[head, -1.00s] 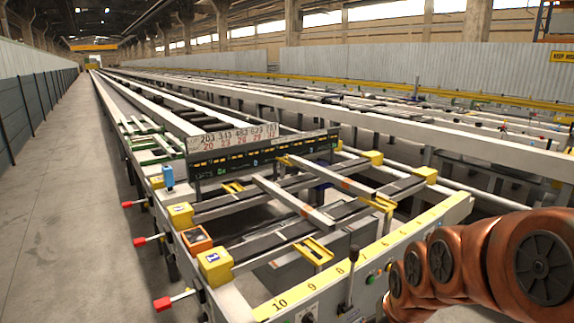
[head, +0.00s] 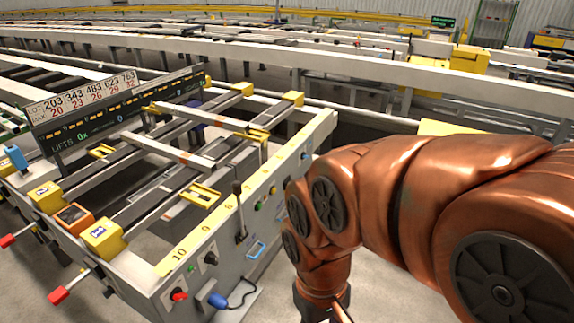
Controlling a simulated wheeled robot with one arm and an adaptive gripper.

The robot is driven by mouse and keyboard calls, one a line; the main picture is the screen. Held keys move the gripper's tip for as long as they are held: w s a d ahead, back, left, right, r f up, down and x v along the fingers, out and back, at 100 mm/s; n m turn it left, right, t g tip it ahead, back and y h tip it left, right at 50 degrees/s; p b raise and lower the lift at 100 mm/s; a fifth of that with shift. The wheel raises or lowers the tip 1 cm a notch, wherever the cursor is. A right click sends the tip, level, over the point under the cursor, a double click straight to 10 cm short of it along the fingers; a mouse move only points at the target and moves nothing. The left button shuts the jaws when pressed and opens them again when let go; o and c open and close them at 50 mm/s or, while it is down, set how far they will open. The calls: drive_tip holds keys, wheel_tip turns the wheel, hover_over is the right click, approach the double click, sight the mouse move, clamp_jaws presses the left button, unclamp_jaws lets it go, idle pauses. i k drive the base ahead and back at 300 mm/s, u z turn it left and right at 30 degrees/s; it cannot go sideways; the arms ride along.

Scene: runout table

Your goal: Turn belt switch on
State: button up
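The runout table's grey front panel (head: 222,275) faces me, below the yellow numbered strip. A black rotary switch (head: 211,258) sits on it on a light plate; its label is too small to read. A red mushroom button (head: 179,294) is to its lower left. A black lever (head: 239,212) stands upright to its upper right, near small green (head: 259,205) and yellow (head: 273,190) buttons. I cannot tell which control is the belt switch. My copper arm reaches in from the right, and its dark end (head: 318,303) points down, right of the panel; the fingertips do not show.
A blue plug (head: 218,300) with a black cable and a blue handle (head: 257,250) are low on the panel. Red-tipped levers (head: 58,295) stick out at left. A display board (head: 118,108) stands behind. Grey floor is open at the bottom centre.

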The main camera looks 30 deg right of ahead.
sight(177, 294)
drive_tip(key=u, duration=1.15)
drive_tip(key=k, duration=1.2)
drive_tip(key=z, duration=1.45)
drive_tip(key=i, duration=0.5)
